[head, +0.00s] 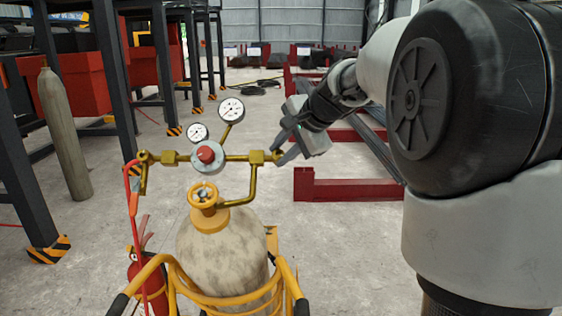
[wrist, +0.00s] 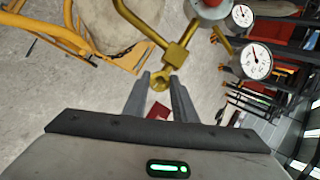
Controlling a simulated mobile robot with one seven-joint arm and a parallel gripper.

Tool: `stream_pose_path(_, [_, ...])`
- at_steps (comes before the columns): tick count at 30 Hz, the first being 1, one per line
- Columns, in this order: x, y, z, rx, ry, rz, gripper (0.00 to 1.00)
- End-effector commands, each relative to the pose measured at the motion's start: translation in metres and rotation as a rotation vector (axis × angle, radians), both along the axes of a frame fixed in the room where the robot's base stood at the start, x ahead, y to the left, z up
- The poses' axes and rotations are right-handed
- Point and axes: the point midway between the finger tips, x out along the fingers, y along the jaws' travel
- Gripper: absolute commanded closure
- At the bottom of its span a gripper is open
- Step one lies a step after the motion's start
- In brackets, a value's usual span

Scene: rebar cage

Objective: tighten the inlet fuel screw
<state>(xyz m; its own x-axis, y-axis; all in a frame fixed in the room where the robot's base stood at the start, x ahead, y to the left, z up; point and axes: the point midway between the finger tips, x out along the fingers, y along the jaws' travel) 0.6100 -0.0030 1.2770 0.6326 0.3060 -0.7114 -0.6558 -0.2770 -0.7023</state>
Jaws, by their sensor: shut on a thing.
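The inlet fuel screw (head: 277,156) is a small brass piece at the right end of the brass pipe on the gas cylinder (head: 222,251). My gripper (head: 282,156) reaches it from the right and is shut on it. In the wrist view the screw (wrist: 160,82) sits between the two grey fingers of my gripper (wrist: 161,88), just beyond a square brass block (wrist: 176,56). The regulator with its red knob (head: 206,154) is left of the screw, with two white dial gauges (head: 231,110) above. The fingers partly hide the screw.
The cylinder stands in a yellow cart frame (head: 166,262), with a yellow valve wheel (head: 202,195) on top. A red fire extinguisher (head: 147,277) is at its left. A red steel beam (head: 350,189) lies behind my gripper. Another cylinder (head: 64,135) stands far left.

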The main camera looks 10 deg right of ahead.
Motion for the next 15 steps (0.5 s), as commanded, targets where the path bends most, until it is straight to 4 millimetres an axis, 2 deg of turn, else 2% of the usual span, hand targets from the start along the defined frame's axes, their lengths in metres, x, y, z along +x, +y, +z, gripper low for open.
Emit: stream_pose_path(15, [-0.0013,-0.0017,-0.0014,0.191,-0.041,-0.167,0.98])
